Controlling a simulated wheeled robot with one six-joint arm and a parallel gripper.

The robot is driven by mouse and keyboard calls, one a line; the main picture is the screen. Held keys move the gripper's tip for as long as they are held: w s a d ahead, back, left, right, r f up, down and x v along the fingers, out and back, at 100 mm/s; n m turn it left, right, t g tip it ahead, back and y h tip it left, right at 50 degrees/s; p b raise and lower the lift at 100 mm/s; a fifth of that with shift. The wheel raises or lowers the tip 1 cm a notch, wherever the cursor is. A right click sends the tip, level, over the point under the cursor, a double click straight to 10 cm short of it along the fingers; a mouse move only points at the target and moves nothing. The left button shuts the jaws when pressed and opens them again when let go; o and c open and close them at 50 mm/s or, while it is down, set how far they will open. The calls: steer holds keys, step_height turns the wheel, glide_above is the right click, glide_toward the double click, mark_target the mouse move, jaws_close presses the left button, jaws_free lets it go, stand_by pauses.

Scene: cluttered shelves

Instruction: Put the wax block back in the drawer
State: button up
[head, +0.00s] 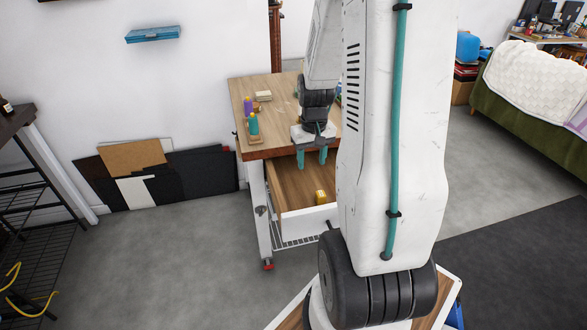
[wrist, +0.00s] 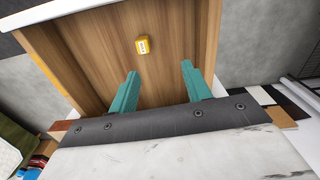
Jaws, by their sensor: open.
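A small yellow block (head: 320,197), which looks like the wax block, lies on the floor of the open wooden drawer (head: 294,182), near the drawer's white front. It also shows in the wrist view (wrist: 142,45), with a pale label with dark marks on one face. My gripper (head: 312,160) is over the drawer, its two teal fingers pointing down. In the wrist view my gripper (wrist: 160,70) is open, with nothing between the fingers. The block is apart from the fingertips.
The wooden table top (head: 240,98) above the drawer holds a purple bottle (head: 248,105), a teal bottle (head: 253,124) and small pale blocks (head: 263,95). Dark panels (head: 205,172) lean on the wall at left. A green sofa (head: 500,95) stands at right. Grey floor in front is clear.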

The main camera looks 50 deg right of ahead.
steer(key=a+r+n, duration=0.1)
steer(key=a+r, duration=0.7)
steer(key=s+a+r+n, duration=0.2)
steer(key=s+a+r, duration=0.4)
steer(key=a, duration=0.3)
steer(key=s+a+r+n+t, duration=0.1)
steer(key=s+a+r+n, duration=0.1)
steer(key=s+a+r, duration=0.4)
steer(key=s+a, duration=0.2)
steer(key=a, duration=0.1)
steer(key=shift+a+r+n, duration=0.2)
steer(key=shift+r+n, duration=0.1)
steer(key=shift+r, duration=0.05)
